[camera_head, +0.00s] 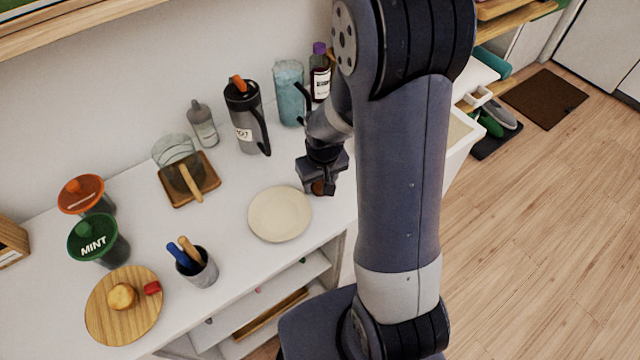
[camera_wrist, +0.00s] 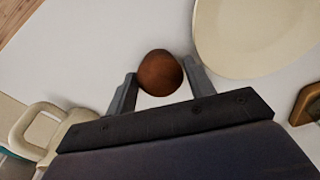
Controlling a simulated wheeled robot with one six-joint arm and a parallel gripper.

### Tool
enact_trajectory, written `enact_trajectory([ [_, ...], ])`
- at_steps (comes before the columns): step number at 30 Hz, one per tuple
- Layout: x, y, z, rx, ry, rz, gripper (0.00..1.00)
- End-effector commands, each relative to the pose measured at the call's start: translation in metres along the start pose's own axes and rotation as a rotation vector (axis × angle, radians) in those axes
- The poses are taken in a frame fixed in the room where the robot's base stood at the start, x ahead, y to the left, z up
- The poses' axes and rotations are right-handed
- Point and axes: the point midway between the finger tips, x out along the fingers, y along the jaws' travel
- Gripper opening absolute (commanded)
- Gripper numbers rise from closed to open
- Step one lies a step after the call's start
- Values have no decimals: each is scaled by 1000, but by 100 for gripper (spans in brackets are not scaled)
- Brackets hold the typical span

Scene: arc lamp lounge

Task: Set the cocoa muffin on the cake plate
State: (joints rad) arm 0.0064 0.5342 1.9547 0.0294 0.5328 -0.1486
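The cocoa muffin (camera_wrist: 160,72) is a round brown piece between the two fingertips of my gripper (camera_wrist: 160,68) in the wrist view. In the head view a small part of the muffin (camera_head: 318,187) shows below my gripper (camera_head: 322,182), which hides the rest. The fingers stand close on both sides of the muffin; I cannot tell if they press on it or if it rests on the counter. The cake plate (camera_head: 280,214) is round, cream and empty, just left of my gripper. Its edge also shows at upper right in the wrist view (camera_wrist: 260,35).
A wooden board (camera_head: 105,325) with a yellow bun and a red piece lies front left. A utensil cup (camera_head: 203,270) stands left of the plate. A wooden tray (camera_head: 208,172) with a glass dome, a dark jug (camera_head: 243,120) and a blue pitcher (camera_head: 289,95) stand behind.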

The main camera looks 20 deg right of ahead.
Motion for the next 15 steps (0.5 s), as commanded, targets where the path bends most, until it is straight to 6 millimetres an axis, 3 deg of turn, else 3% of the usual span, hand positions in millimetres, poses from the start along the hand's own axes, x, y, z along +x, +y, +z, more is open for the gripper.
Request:
enact_trajectory([
  [11, 0, 0, 0, 0, 0, 0, 20],
  [15, 0, 0, 0, 0, 0, 0, 19],
])
